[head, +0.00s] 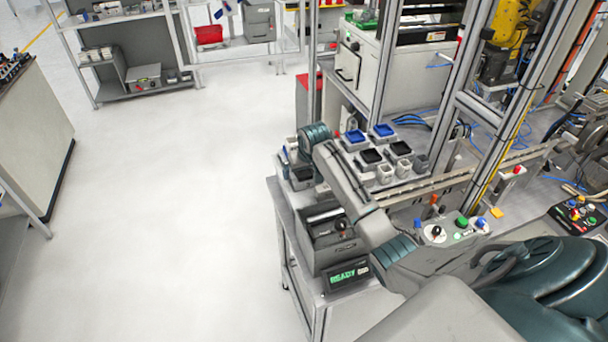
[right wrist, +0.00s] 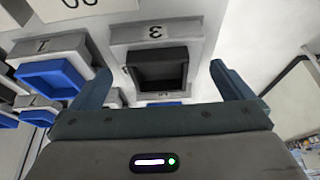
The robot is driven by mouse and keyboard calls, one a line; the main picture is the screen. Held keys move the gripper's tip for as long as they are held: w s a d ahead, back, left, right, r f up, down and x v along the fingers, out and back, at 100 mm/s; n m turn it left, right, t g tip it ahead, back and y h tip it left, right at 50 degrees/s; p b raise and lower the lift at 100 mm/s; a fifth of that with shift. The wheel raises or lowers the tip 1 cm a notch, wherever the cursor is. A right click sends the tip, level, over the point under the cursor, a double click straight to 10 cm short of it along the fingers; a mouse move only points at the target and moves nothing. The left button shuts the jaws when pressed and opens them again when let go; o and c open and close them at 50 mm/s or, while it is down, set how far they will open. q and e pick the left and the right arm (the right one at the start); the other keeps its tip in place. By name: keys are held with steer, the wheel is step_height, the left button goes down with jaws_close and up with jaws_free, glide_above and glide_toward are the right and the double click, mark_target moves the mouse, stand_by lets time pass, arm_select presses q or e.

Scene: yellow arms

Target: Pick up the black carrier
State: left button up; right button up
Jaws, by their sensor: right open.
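A black carrier (right wrist: 158,66) sits in a grey holder marked 3 in the right wrist view. It is an open square tray shape. My right gripper (right wrist: 160,70) is open and empty, its two teal fingers apart on either side of the carrier in the picture; I cannot tell the height between them. In the head view my right wrist hangs over the left end of the bench, with a dark carrier (head: 302,173) partly hidden below it. Two more black carriers (head: 371,156) (head: 399,148) sit in holders farther right. My left gripper is not in view.
Blue carriers (head: 355,136) (head: 382,130) stand behind the black ones; blue ones also show at left in the wrist view (right wrist: 52,77). A grey bin (head: 330,240) and a READY display (head: 346,275) are nearer. Metal posts rise behind. Open floor lies left.

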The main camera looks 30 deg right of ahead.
steer(key=c, duration=1.1)
